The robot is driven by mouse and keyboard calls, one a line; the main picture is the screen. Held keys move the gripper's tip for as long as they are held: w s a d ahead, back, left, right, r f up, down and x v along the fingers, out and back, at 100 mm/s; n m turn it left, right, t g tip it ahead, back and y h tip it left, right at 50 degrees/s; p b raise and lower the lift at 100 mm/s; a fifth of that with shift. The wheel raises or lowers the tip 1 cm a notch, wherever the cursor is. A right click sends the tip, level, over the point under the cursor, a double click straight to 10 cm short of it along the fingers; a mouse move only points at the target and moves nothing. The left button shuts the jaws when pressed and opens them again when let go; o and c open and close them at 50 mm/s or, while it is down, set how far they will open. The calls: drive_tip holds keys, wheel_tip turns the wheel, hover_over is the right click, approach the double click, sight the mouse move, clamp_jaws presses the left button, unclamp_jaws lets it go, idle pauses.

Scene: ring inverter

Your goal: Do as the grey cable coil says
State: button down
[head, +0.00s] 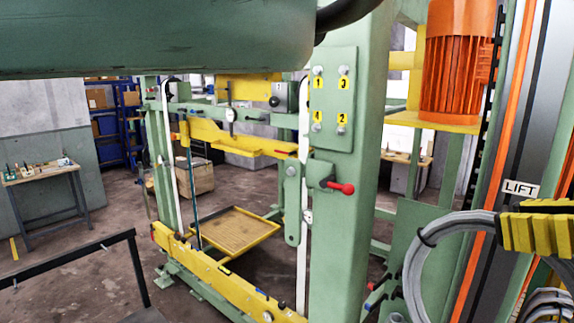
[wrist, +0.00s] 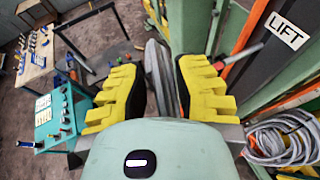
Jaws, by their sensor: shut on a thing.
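A grey cable coil (head: 418,268), a thick ring with a dark tie, stands upright at the lower right of the head view. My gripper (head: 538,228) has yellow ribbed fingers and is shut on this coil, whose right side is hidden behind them. In the wrist view my gripper (wrist: 160,78) has the coil (wrist: 158,68) edge-on between its two fingers. A white "LIFT" label (head: 520,188) is on the dark column just above the coil; it also shows in the wrist view (wrist: 286,31). I see no writing on the coil itself.
A second grey cable bundle (wrist: 284,139) is right of my gripper. A green machine frame (head: 345,220) with a red-knobbed lever (head: 345,188) and numbered yellow tags stands left. An orange motor (head: 458,60) is above.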

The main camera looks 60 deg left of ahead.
drive_tip(key=shift+w+a+r+p, duration=0.2)
drive_tip(key=shift+w+a+p, duration=0.05)
drive_tip(key=shift+w+p, duration=0.5)
drive_tip(key=shift+w+a+f+p, duration=0.1)
drive_tip(key=shift+w+a+p, duration=0.3)
drive_tip(key=shift+w, duration=0.85)
drive_tip(key=shift+w+a+f+p, duration=0.1)
drive_tip(key=shift+w+a+p, duration=0.25)
drive_tip(key=shift+w, duration=0.95)
drive_tip(key=shift+w+a+f+p, duration=0.1)
drive_tip(key=shift+w+a+p, duration=0.25)
drive_tip(key=shift+w, duration=0.9)
drive_tip(key=shift+w+a+f+b, duration=0.15)
drive_tip(key=shift+w+f+b, duration=0.2)
drive_tip(key=shift+b, duration=0.6)
drive_tip(key=shift+w+b, duration=0.2)
drive_tip(key=shift+b, duration=0.2)
drive_tip(key=shift+w+b, duration=0.25)
drive_tip(key=shift+b, duration=0.3)
drive_tip(key=c, duration=0.8)
unclamp_jaws()
drive_tip(key=shift+f, duration=0.1)
